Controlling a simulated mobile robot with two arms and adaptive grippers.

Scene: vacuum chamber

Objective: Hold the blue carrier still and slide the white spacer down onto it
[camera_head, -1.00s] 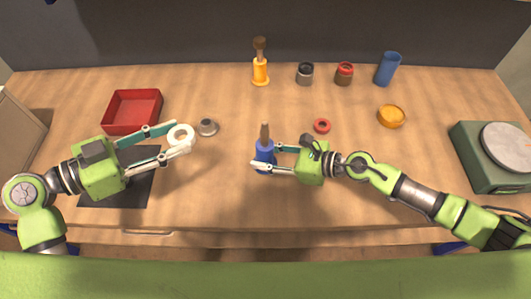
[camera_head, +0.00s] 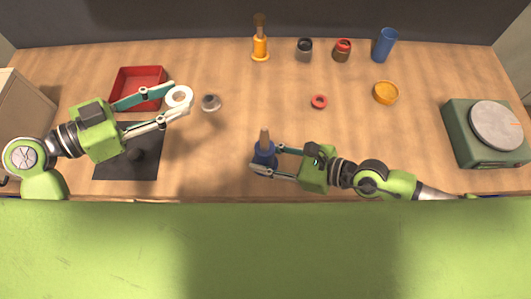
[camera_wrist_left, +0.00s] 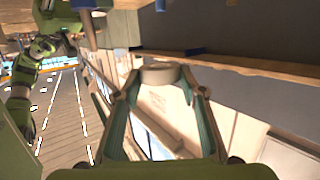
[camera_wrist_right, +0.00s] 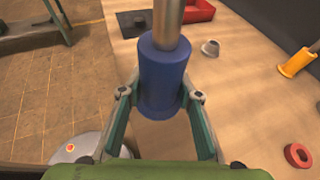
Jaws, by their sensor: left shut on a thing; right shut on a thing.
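The blue carrier (camera_head: 264,153) stands upright with a brown rod rising from its top. My right gripper (camera_head: 266,159) is shut on its blue body; the right wrist view shows the carrier (camera_wrist_right: 163,80) between both fingertips. The white spacer (camera_head: 179,96) is a ring held in my left gripper (camera_head: 174,101), above the table and to the left of the carrier. In the left wrist view the spacer (camera_wrist_left: 160,73) sits between the fingertips. The spacer is apart from the carrier and its rod.
A grey flanged part (camera_head: 211,103) lies right of the spacer. A red tray (camera_head: 124,79) and dark mat (camera_head: 112,166) are at left. A red ring (camera_head: 319,102), orange dish (camera_head: 386,92), blue cup (camera_head: 384,45) and green scale (camera_head: 466,143) are at right.

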